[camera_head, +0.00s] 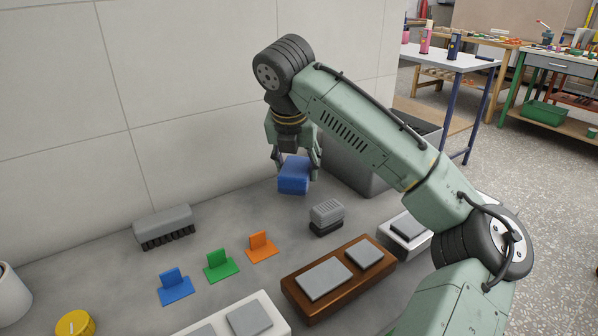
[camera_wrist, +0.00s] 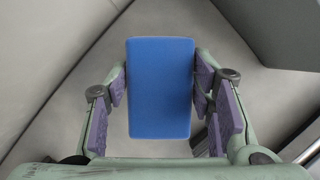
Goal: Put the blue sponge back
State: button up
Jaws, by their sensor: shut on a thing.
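The blue sponge (camera_head: 293,176) is a blue block held between the fingers of my gripper (camera_head: 296,160). In the head view it hangs above the grey counter near the back wall, slightly tilted. In the wrist view the sponge (camera_wrist: 160,88) fills the middle, with purple finger pads of my gripper (camera_wrist: 160,92) on both sides. A blue stand (camera_head: 175,287), shaped like a flat base with an upright tab, sits on the counter at lower left, away from the gripper.
A green stand (camera_head: 221,265) and an orange stand (camera_head: 261,246) sit right of the blue one. A grey brush (camera_head: 164,226), a grey block (camera_head: 326,215), a brown tray (camera_head: 313,310) and a yellow round item (camera_head: 75,324) are also on the counter. A grey box (camera_head: 352,168) stands right of my gripper.

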aim_at(299, 174)
jog(key=shift+w+d, duration=0.2)
jog(key=shift+w, duration=0.5)
jog(key=f, duration=0.3)
jog(key=shift+w+f, duration=0.25)
jog(key=shift+f, duration=0.1)
jog(key=o, duration=1.1)
jog(key=shift+o, duration=0.2)
jog(key=v, duration=1.2)
